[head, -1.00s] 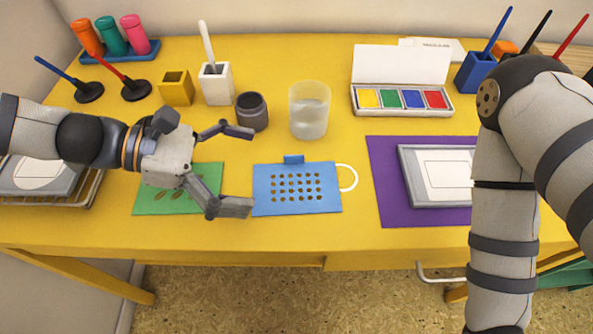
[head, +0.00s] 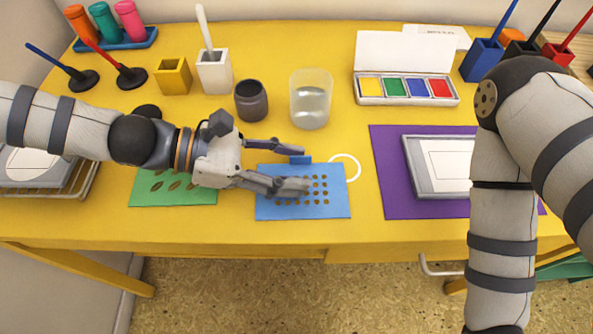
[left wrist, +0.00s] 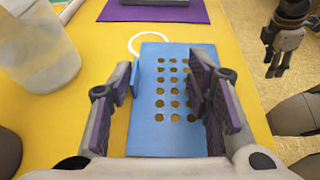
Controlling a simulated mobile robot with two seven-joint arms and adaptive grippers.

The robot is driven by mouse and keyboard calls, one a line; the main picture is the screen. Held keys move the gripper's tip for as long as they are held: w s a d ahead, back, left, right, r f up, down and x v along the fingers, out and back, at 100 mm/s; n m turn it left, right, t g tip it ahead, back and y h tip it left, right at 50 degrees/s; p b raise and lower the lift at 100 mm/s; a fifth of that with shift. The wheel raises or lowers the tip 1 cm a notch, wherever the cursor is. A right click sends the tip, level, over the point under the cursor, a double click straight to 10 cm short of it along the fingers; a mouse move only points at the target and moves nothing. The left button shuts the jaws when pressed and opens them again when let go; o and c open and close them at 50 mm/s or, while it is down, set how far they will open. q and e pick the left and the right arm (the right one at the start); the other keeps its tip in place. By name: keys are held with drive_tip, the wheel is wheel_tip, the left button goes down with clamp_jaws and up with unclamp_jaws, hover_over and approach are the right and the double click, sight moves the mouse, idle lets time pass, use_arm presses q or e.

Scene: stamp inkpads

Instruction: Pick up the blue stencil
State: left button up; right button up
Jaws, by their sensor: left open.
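The blue stencil (head: 335,205), a flat rectangle with rows of round holes, lies on the yellow table. A small blue tab (head: 300,159) stands up at its back edge. My left gripper (head: 303,168) is open and low over the stencil, coming from the left, with one finger near the tab and the other over the holes. In the left wrist view the stencil (left wrist: 148,130) shows between the spread fingers (left wrist: 160,90), with the tab (left wrist: 135,78) beside the left finger. My right gripper (left wrist: 284,52) hangs off the table's front side; its jaw state is unclear.
A green stencil (head: 160,192) lies partly under my left arm. A clear cup (head: 311,100) and a dark jar (head: 251,101) stand behind. A purple mat (head: 390,180) with a framed pad (head: 412,170) lies to the right.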

use_arm(q)
drive_tip(key=shift+f, duration=0.2)
drive_tip(key=c, duration=0.5)
drive_tip(key=shift+s+a+f, duration=0.1)
clamp_jaws()
